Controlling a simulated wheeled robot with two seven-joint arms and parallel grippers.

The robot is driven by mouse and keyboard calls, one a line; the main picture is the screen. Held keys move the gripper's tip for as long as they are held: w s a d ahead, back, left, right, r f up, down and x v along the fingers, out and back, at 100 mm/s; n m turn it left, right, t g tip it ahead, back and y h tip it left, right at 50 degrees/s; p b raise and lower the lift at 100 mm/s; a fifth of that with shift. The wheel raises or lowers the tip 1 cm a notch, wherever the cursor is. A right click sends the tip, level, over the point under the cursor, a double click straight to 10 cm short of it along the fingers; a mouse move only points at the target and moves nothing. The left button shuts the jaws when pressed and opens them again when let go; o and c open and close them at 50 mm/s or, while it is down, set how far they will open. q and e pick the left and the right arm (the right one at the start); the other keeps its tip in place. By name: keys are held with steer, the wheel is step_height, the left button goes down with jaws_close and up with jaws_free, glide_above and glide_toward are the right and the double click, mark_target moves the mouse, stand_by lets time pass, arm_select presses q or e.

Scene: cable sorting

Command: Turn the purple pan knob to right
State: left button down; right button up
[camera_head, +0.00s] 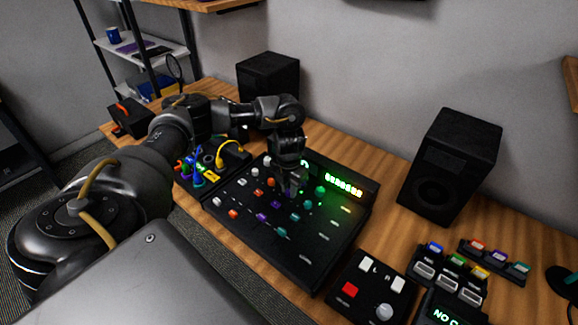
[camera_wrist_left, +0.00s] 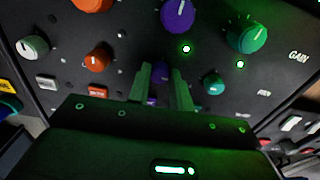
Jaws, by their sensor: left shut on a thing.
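The black mixer panel (camera_head: 250,236) lies on the wooden desk with rows of coloured knobs. My left gripper (camera_head: 290,190) reaches down over its middle, fingers pointing at the panel. In the left wrist view, the two fingers (camera_wrist_left: 162,90) are closed around a small purple knob (camera_wrist_left: 160,72), which shows partly between them. A larger purple knob (camera_wrist_left: 178,15) sits above it in that view. My right gripper is out of view.
In the wrist view, orange knobs (camera_wrist_left: 97,60) and green knobs (camera_wrist_left: 246,34) flank the gripper closely. A black speaker (camera_head: 450,165) and a button box (camera_head: 368,288) stand to the right. Cables and plugs (camera_head: 205,172) crowd the panel's left side.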

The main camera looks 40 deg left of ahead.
mark_target(288, 191)
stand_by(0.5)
arm_select(q)
steer(key=c, duration=1.3)
jaws_free()
steer(key=shift+o, duration=0.2)
step_height(288, 191, up, 11)
steer(key=p, duration=0.2)
steer(key=shift+a+f, duration=0.1)
